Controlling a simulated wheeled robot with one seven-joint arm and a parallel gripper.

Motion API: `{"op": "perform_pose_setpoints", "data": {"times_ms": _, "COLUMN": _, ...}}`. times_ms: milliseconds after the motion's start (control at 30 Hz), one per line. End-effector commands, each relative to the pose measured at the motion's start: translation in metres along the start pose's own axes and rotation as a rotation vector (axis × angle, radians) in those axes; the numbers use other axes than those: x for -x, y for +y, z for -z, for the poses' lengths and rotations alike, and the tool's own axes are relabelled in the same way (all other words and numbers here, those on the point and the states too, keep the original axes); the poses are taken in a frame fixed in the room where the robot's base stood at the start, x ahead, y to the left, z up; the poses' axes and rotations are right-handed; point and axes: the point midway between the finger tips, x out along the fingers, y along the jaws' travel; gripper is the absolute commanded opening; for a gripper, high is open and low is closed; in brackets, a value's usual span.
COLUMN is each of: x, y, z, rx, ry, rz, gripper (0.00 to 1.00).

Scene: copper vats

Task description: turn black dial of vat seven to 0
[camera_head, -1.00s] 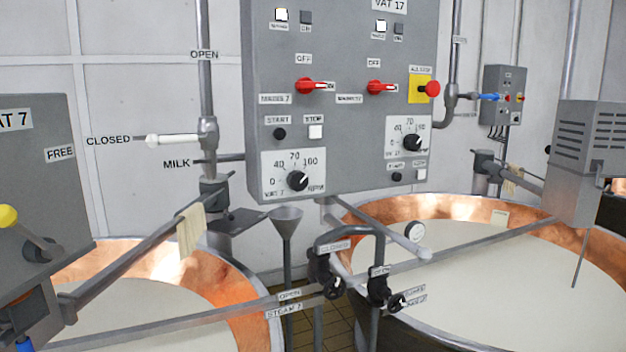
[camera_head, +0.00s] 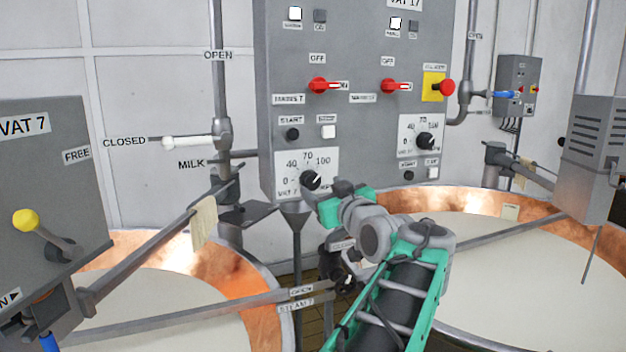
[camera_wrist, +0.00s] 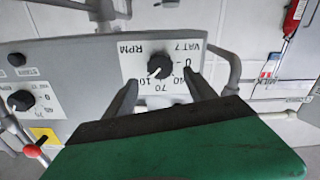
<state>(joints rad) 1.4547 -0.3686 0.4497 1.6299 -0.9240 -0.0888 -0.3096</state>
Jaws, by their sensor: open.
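The black dial of vat seven (camera_head: 311,181) sits on a white scale plate at the lower left of the grey control panel (camera_head: 350,130). Its pale mark points up and right, toward the 100 side of the scale. In the wrist view the same dial (camera_wrist: 159,66) appears upside down on its plate, with VAT 7 and RPM printed. My gripper (camera_wrist: 162,82) is open, its two fingers on either side of the dial in the picture; contact cannot be told. In the head view my gripper (camera_head: 322,197) is just below and right of the dial, partly hidden by my wrist.
A similar dial (camera_head: 425,140) is on the panel's right, below a red stop button (camera_head: 447,87). Red switches (camera_head: 319,86) sit above.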

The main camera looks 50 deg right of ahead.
Motion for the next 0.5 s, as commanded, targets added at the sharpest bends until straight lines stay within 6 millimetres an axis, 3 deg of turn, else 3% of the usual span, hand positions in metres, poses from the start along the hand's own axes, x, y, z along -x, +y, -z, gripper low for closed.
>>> {"op": "perform_pose_setpoints", "data": {"times_ms": 233, "x": -0.049, "y": -0.002, "z": 0.003, "rx": -0.003, "ry": -0.003, "rz": 0.005, "gripper": 0.65}}
{"op": "perform_pose_setpoints", "data": {"times_ms": 500, "x": -0.062, "y": -0.001, "z": -0.001, "rx": -0.001, "ry": -0.003, "rz": 0.001, "gripper": 0.65}}
